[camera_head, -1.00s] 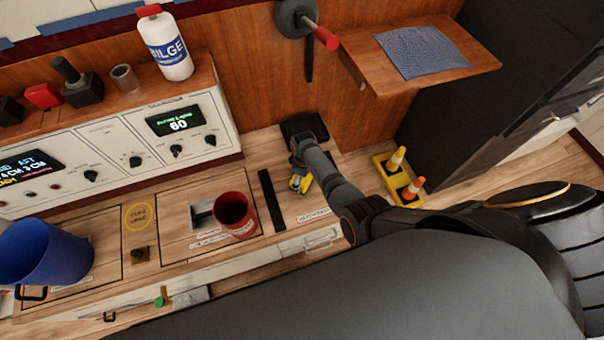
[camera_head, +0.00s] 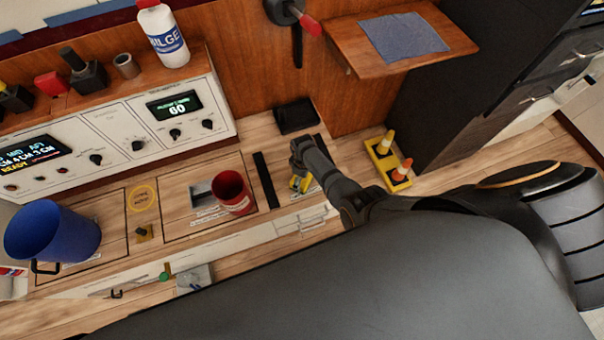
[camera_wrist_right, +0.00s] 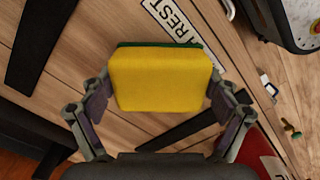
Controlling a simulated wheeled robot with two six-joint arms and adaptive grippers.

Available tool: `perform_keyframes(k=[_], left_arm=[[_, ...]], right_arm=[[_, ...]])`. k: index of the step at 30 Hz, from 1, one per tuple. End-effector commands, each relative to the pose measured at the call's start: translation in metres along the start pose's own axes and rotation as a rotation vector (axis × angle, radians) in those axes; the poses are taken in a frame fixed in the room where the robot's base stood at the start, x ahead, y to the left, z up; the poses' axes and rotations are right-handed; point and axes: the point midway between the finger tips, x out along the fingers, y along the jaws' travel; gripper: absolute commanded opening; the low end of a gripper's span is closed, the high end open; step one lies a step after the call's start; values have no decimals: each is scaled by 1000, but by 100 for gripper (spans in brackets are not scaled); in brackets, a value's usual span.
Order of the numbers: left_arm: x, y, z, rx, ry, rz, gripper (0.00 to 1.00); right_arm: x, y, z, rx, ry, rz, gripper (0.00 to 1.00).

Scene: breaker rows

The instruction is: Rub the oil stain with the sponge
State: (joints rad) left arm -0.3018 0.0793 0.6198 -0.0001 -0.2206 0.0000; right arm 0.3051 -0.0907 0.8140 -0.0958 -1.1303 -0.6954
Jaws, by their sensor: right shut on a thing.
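My right gripper (camera_wrist_right: 160,98) is shut on a yellow sponge (camera_wrist_right: 160,82) with a green layer along its far edge. In the head view, the right gripper (camera_head: 300,181) and a small yellow part of the sponge are over the wooden counter, right of a black strip (camera_head: 266,180). I cannot tell whether the sponge touches the counter. I cannot pick out the oil stain with certainty; dark shapes lie on the wood around the gripper. My left gripper is not in view.
A black pad (camera_head: 296,116) lies behind the gripper. A yellow holder with cones (camera_head: 388,165) is to the right. A blue cloth (camera_head: 404,37) lies on a wooden shelf (camera_head: 345,48).

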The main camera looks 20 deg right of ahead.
Motion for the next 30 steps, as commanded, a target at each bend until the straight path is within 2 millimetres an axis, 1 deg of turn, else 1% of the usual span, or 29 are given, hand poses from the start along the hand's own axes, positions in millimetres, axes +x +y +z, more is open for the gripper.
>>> perform_keyframes(k=[1, 2, 18, 21, 24, 30], left_arm=[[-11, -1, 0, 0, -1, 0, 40], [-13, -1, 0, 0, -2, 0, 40], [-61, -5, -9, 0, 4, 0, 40], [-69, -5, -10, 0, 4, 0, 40], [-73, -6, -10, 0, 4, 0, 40], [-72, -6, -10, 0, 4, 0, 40]], right_arm=[[-21, 1, -1, 2, 7, 6, 59], [-28, 1, 0, 3, 7, 6, 59], [-73, 3, 1, 13, 6, 5, 59], [-80, 3, 1, 14, 6, 4, 59], [-84, 3, 1, 16, 6, 4, 59], [-83, 4, 1, 16, 6, 5, 59]])
